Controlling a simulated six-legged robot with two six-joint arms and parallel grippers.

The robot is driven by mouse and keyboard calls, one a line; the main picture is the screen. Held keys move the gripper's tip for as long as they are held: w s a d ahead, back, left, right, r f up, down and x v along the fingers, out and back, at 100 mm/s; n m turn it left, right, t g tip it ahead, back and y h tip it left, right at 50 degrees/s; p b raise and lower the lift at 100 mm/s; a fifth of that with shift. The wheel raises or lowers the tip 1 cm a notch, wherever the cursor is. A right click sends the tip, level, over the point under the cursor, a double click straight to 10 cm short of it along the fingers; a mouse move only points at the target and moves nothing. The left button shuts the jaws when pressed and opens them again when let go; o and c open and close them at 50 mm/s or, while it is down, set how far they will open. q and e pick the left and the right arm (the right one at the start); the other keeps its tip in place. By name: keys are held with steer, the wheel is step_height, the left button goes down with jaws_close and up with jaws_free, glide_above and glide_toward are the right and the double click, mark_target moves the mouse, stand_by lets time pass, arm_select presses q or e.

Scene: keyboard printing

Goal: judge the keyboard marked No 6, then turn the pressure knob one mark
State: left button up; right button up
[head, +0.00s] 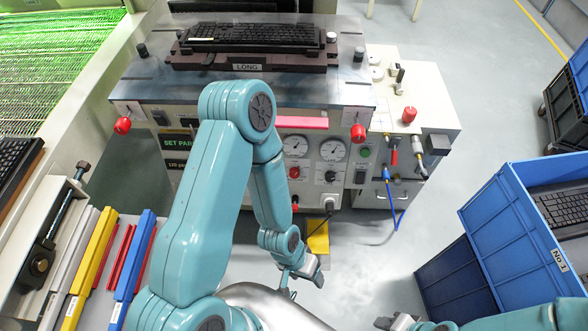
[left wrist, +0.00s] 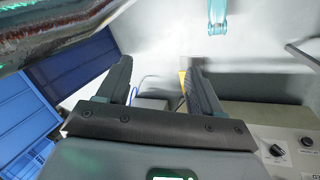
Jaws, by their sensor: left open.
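A black keyboard (head: 250,36) lies flat in the dark fixture on top of the press machine, above a plate reading LONG (head: 247,67). I cannot read No 6 on it. Two round gauges (head: 333,150) sit on the machine's front panel, with a black knob (head: 331,176) below the right one; its marks are too small to read. My left gripper (head: 310,270) hangs low in front of the panel. In the left wrist view its fingers (left wrist: 157,85) are apart and empty, with black knobs (left wrist: 276,151) at the right. My right gripper (head: 398,322) shows only partly at the bottom edge.
A blue bin marked No 1 (head: 559,260) at the right holds a keyboard (head: 562,210). Red knobs (head: 122,126) stick out from the machine's front. A blue hose (head: 387,200) hangs at its right. Grey floor is open between machine and bin.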

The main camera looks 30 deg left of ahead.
arm_select(q)
steer(key=w+a+f+b, duration=0.1)
steer(key=w+f+b, duration=0.3)
steer(key=w+b, duration=0.5)
steer(key=n+t+y+b, duration=0.35)
steer(key=y+b, duration=0.35)
steer(key=b, duration=1.4)
glide_toward(294, 175)
steer(key=shift+g, duration=0.25)
steer(key=b+x, duration=0.4)
steer(key=x, duration=0.3)
steer(key=shift+w+f, duration=0.15)
steer(key=shift+w, duration=0.15)
steer(key=shift+w+a+f+b, duration=0.2)
steer(key=shift+f+b, duration=0.15)
steer(key=shift+f, duration=0.2)
arm_select(e)
step_height(294, 175, down, 34)
steer(key=w+d, duration=0.1)
steer(key=w, duration=0.1)
steer(key=shift+d+r+m+t, duration=0.2)
steer(key=shift+m+t, duration=0.1)
steer(key=shift+t, duration=0.1)
